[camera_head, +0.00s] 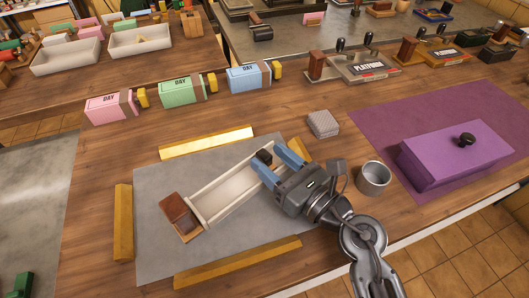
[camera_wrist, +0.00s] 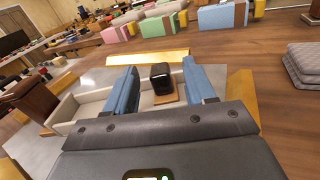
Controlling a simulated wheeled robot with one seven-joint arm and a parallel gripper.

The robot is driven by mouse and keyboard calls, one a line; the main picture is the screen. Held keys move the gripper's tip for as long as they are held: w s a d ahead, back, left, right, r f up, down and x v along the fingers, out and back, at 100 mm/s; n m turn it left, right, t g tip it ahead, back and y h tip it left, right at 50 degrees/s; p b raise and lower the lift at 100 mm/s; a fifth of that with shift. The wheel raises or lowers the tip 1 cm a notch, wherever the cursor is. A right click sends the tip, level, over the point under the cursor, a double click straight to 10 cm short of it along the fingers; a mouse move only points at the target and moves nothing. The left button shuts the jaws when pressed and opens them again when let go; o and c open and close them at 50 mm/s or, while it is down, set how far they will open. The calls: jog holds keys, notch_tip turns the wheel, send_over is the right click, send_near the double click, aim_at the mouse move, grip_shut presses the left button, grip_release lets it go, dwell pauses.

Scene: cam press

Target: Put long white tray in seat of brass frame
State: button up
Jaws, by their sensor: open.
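The long white tray (camera_head: 232,194) lies at a slant on the grey sheet (camera_head: 160,255) between the brass bars. A brown wooden block (camera_head: 176,210) is at its lower-left end and a black knob (camera_head: 264,156) at its upper-right end. Brass bars of the frame show at the top (camera_head: 207,142), left (camera_head: 123,222), bottom (camera_head: 238,262) and right (camera_head: 299,150). My gripper (camera_head: 277,164) is open at the tray's right end. In the wrist view the black knob (camera_wrist: 161,79) appears between its blue fingers, with the tray (camera_wrist: 88,104) partly hidden behind the left finger. Contact cannot be told.
A metal cup (camera_head: 373,179) stands right of my gripper, and a stack of grey pads (camera_head: 323,123) behind it. A purple box (camera_head: 455,157) sits on a purple mat at right. Pink, green and blue DAY blocks (camera_head: 181,92) line the back. Bare wood lies behind the top bar.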

jog(key=b+v, duration=0.1)
jog(key=v, duration=0.8)
jog(key=shift+a, duration=0.1)
jog(key=s+m, duration=0.2)
jog(key=s+d+m+t, duration=0.1)
jog(key=s+m, duration=0.1)
jog(key=s+r+m+t, duration=0.1)
jog(key=s+m, duration=0.1)
jog(key=shift+d+m+h, duration=0.15)
jog(key=shift+m+h, duration=0.15)
jog(key=shift+m, duration=0.1)
jog(key=s+d+r+m+h, duration=0.1)
jog(key=s+d+m+h, duration=0.4)
jog(key=s+m, duration=0.6)
jog(key=s+d+m+g+h, duration=0.1)
jog(key=s+d+m+h, duration=0.4)
jog(key=m, duration=2)
jog(key=s+d, duration=0.1)
jog(key=s, duration=0.5)
jog(key=shift+r+h, duration=0.4)
jog(key=shift+s, duration=0.1)
jog(key=shift+c, duration=0.4)
